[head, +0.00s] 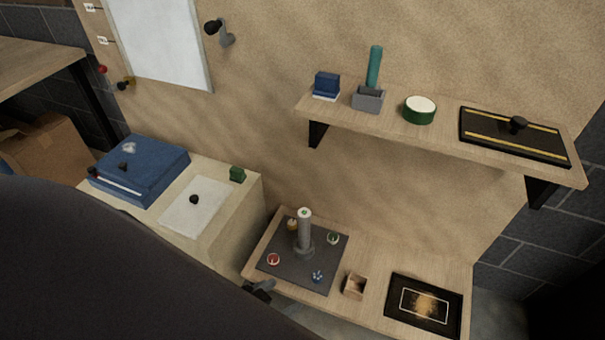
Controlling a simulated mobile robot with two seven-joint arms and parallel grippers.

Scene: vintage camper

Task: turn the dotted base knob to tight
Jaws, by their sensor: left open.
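A dark square base plate (280,267) lies on the lower wooden shelf, with an upright grey post (304,232) at its middle. Small coloured knobs sit near its corners: a red and white one (273,259), a green and white one (333,238), a blue one (318,276) and a yellowish one (292,225), partly hidden by the post. Which is dotted is too small to tell. My left gripper (262,288) is open, just off the plate's front left edge, closest to the red knob and apart from it. My right gripper is not in view.
A small wooden box (355,286) and a black framed tray (425,306) lie right of the plate. A blue case (140,168) stands on the cream counter (225,215) at left. An upper shelf (440,139) overhangs behind. My dark arm hides the lower left.

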